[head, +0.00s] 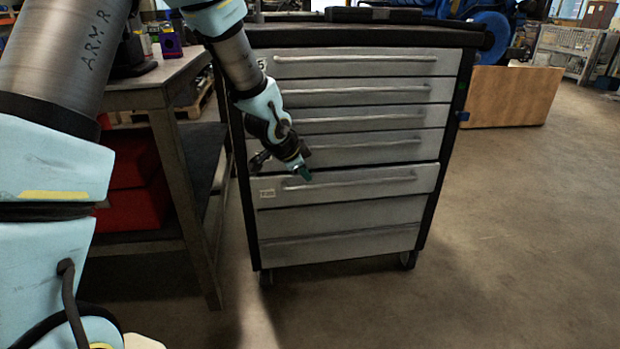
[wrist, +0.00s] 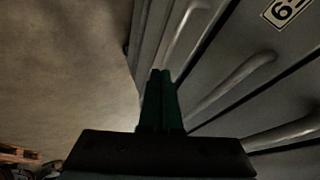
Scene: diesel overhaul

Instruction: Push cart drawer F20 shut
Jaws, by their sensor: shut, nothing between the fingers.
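Cart drawer F20 (head: 350,194) is the grey drawer with a small label at its left end, low on the tool cart (head: 340,215). Its front stands a little proud of the drawers above, so it looks slightly open. My gripper (head: 304,174) has its green fingers together, in front of the left end of this drawer's bar handle. I cannot tell whether they touch it. In the wrist view the shut fingers (wrist: 162,98) point toward grey drawer fronts with bar handles. The drawer's left upper edge is partly behind my gripper.
A workbench (head: 150,90) with red bins (head: 135,190) under it stands close on the left. Several other drawers (head: 355,90) above look shut. A brown wooden board (head: 508,97) stands behind the cart on the right. The floor (head: 500,250) in front and to the right is clear.

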